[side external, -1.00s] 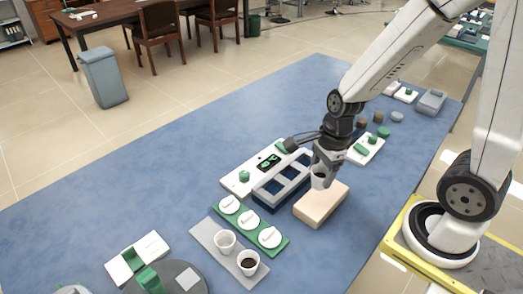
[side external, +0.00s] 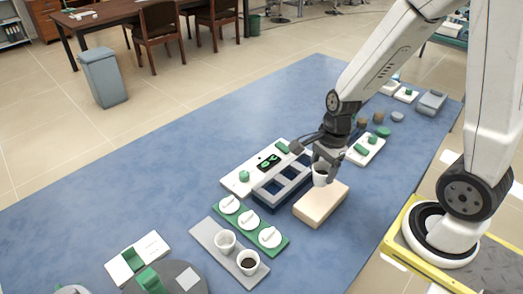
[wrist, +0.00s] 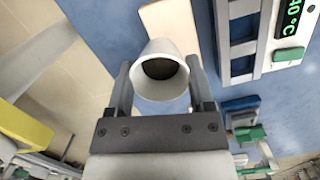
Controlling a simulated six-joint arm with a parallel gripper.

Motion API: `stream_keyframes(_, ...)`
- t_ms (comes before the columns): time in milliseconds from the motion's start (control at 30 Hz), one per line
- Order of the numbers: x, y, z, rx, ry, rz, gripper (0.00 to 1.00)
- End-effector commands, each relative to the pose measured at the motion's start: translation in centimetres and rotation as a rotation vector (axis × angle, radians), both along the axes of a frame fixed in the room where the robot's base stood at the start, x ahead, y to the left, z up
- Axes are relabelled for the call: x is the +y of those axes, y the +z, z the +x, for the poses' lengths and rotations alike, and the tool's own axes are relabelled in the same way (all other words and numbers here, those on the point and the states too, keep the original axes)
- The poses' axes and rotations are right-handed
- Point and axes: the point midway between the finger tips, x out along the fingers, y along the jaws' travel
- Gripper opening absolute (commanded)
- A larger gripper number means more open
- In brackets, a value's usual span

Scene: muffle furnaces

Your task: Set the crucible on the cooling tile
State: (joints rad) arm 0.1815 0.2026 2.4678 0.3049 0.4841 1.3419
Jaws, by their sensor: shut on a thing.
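My gripper (side external: 326,158) is shut on a white crucible (side external: 319,175), held upright over the far end of the pale beige cooling tile (side external: 313,208). In the side view the crucible's base is at or just above the tile; I cannot tell whether they touch. In the wrist view the crucible (wrist: 161,78) sits between the two fingers (wrist: 160,95), its mouth showing a dark interior. Part of the tile (wrist: 172,25) shows beyond it there.
A furnace block with dark blue openings (side external: 283,183) stands close left of the tile. A green strip with white lids (side external: 250,222) and a grey tray (side external: 207,236) with two white cups lie nearer the camera. The blue table is clear at the far left.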

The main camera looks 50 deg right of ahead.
Motion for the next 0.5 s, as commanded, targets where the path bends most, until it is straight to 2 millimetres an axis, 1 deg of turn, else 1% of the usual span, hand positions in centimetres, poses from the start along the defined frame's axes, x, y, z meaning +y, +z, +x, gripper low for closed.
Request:
stream_keyframes(33, -0.6, -0.4, 0.2, 0.002, 0.029, -0.001, 0.01)
stream_keyframes(300, -3.6, -2.4, 0.9, 0.003, 0.219, 0.002, 0.01)
stream_keyframes(500, -5.0, -3.5, 1.1, 0.001, 0.318, 0.006, 0.01)
